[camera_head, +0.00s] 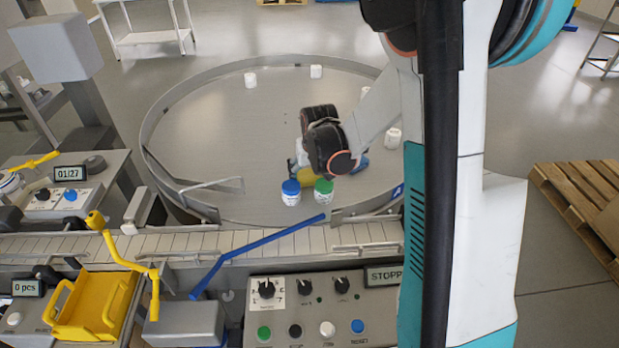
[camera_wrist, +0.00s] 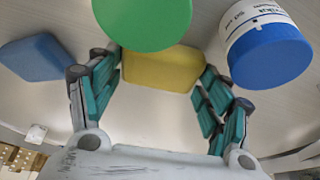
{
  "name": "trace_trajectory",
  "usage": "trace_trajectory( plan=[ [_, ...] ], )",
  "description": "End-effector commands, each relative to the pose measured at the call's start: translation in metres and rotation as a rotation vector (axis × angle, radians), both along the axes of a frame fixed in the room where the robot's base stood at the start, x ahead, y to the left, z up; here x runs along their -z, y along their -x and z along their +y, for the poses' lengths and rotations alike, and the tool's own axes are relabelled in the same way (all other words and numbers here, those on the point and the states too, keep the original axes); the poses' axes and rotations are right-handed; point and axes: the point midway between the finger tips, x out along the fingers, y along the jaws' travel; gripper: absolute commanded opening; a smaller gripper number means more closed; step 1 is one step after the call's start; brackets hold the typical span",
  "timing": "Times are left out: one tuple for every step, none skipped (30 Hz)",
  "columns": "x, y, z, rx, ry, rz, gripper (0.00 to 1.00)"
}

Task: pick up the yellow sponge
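The yellow sponge (camera_wrist: 160,70) lies flat on the round metal table, between the fingers of my gripper (camera_wrist: 161,72) in the wrist view. The fingers are spread wide, one on each side of it, close to its edges; I cannot tell whether they touch it. The green lid of a jar (camera_wrist: 145,18) covers part of its far edge. In the head view a piece of the sponge (camera_head: 308,177) shows beneath my gripper, behind the two jars. The gripper hides the rest there.
A green-lidded jar (camera_head: 324,192) and a blue-lidded jar (camera_head: 291,193) stand right beside the sponge. A blue sponge (camera_wrist: 36,58) lies nearby at left in the wrist view. The round table (camera_head: 215,120) has a raised rim and free room at left. A conveyor (camera_head: 190,243) runs in front.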

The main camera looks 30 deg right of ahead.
Motion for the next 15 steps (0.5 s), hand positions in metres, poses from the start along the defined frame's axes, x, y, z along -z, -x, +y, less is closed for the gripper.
trace_trajectory(
  plan=[
    [0.0001,0.0000,0.0000,0.000,0.000,0.000,0.52],
    [0.0001,0.0000,0.0000,0.000,0.000,0.000,0.52],
    [0.0002,-0.0001,0.0000,0.000,0.000,0.000,0.52],
    [0.0002,-0.0001,0.0000,0.000,0.000,0.000,0.52],
    [0.0001,0.0000,0.0000,0.000,0.000,0.000,0.52],
    [0.0001,-0.0001,0.0000,0.000,0.000,0.000,0.52],
    [0.0002,-0.0001,0.0000,0.000,0.000,0.000,0.52],
    [0.0002,-0.0001,0.0000,0.000,0.000,0.000,0.52],
    [0.0001,-0.0002,0.0000,0.000,0.000,0.000,0.52],
    [0.0001,-0.0001,0.0000,0.000,0.000,0.000,0.52],
    [-0.0003,-0.0001,0.0000,0.000,0.000,0.000,0.52],
    [-0.0009,-0.0002,0.0000,0.000,0.000,0.000,0.52],
    [-0.0018,-0.0002,0.0000,0.000,0.000,0.000,0.52],
    [-0.0031,-0.0002,0.0000,0.000,0.000,0.000,0.52],
    [-0.0053,-0.0003,0.0000,0.000,0.000,0.000,0.52]
  ],
)
